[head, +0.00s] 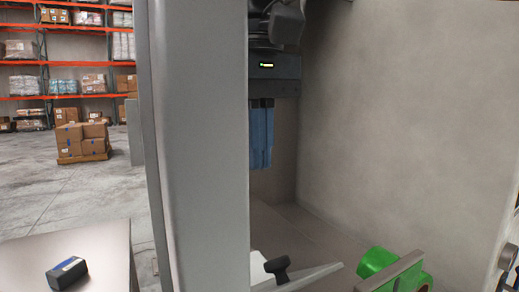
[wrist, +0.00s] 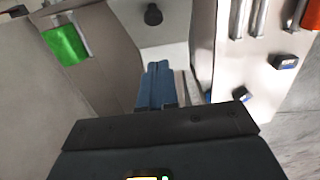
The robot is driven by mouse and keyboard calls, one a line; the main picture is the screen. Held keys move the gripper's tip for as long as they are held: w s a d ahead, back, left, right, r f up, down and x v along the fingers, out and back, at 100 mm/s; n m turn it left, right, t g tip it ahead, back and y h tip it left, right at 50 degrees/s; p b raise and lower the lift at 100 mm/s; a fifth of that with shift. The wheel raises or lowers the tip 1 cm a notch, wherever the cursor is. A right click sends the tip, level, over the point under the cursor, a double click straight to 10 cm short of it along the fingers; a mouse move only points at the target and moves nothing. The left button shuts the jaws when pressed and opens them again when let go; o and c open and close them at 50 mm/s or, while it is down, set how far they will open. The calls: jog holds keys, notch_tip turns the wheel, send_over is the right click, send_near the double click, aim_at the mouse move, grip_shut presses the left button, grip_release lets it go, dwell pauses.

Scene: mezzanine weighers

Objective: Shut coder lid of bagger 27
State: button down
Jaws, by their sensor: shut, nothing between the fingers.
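My gripper (head: 260,164) points down inside a grey housing in the head view, its blue fingers together and empty. In the wrist view the fingertips (wrist: 158,66) are also closed together. A pale panel (head: 312,273) with a black knob (head: 277,266) shows at the bottom of the head view, below my gripper and apart from it. A black knob (wrist: 153,15) also shows past the fingertips in the wrist view. The panel may be the coder lid; it is cut off by the frame, so I cannot tell how far open it is. No number 27 is readable.
A grey upright (head: 197,150) stands in front, left of my gripper. A pale wall (head: 410,100) bounds the right. A green part (head: 376,261) sits at the lower right. A dark box (head: 67,273) lies on a table at lower left. Cartons (head: 82,140) stand far off.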

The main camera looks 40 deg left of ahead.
jog(key=shift+s+d+f+p, duration=0.2)
jog(key=shift+d+f, duration=0.25)
jog(key=shift+f, duration=1.2)
jog(key=shift+s+d+f+p, duration=0.1)
jog(key=shift+d+f+p, duration=0.25)
jog(key=shift+f, duration=1.35)
jog(key=shift+s+d+f+p, duration=0.2)
jog(key=shift+d+f, duration=0.3)
jog(key=shift+f, duration=1.15)
